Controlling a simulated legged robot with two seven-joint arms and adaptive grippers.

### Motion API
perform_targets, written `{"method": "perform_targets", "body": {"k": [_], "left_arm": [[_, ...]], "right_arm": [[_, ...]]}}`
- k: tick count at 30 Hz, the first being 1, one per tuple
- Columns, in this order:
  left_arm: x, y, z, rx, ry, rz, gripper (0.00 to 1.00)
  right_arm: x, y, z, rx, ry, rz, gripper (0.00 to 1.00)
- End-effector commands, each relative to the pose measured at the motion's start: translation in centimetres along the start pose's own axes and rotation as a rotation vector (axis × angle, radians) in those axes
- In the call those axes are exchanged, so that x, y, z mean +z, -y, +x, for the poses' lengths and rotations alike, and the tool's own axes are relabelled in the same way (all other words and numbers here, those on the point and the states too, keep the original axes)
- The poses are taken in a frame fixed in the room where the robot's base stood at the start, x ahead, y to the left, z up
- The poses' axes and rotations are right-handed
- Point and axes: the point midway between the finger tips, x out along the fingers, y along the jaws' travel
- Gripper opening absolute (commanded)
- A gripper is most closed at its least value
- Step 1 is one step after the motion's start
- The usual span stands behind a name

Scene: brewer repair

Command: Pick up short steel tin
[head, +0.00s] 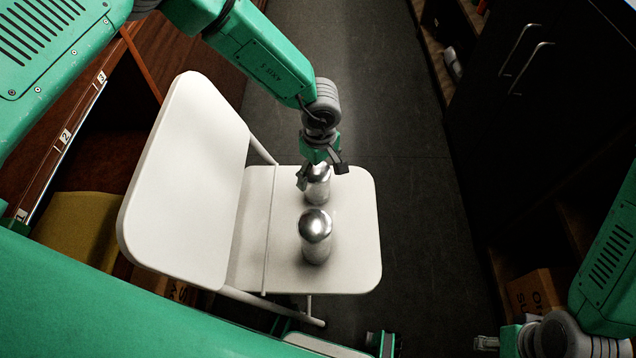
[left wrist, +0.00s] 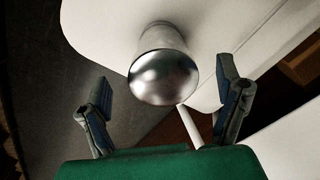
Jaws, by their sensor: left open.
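Two shiny steel tins stand upright on the seat of a white chair (head: 352,262). The far tin (head: 318,190) is partly hidden by my left gripper (head: 321,177), so I cannot fully compare its height with the near tin (head: 316,238). My left gripper is open and points down over the far tin. In the left wrist view, one steel tin (left wrist: 163,72) lies between the two spread fingers, with a visible gap on each side. My right gripper (head: 486,343) is at the lower right, away from the chair; its jaws are too small to read.
The white chair backrest (head: 185,180) rises to the left of the tins. A dark cabinet (head: 540,100) and a cardboard box (head: 532,292) stand on the right. Shelving with a yellow bin (head: 80,225) is on the left. Dark floor (head: 415,190) lies open right of the chair.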

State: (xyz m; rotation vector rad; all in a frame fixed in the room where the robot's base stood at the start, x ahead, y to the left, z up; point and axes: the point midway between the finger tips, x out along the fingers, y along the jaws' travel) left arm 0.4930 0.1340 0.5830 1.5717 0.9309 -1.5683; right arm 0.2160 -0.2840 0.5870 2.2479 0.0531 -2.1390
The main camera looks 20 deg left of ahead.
Motion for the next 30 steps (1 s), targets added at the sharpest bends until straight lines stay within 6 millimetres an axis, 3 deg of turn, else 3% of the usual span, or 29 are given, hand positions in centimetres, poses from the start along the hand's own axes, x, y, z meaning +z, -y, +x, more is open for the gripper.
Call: {"method": "perform_targets", "body": {"k": [9,17,22,30], "left_arm": [[-0.6,-0.1,4.6,-0.002,0.0,-0.001,0.85],[-0.6,-0.1,4.8,0.0,0.0,0.0,0.85],[-0.7,-0.1,4.8,-0.001,0.0,0.0,0.26],[-0.7,-0.1,4.7,0.0,0.0,-0.001,0.24]], "right_arm": [[0.1,0.0,1.6,0.0,0.0,0.0,0.4],[0.1,0.0,1.5,0.0,0.0,0.0,0.4],[0.1,0.0,1.5,0.0,0.0,0.0,0.4],[0.1,0.0,1.5,0.0,0.0,0.0,0.4]]}}
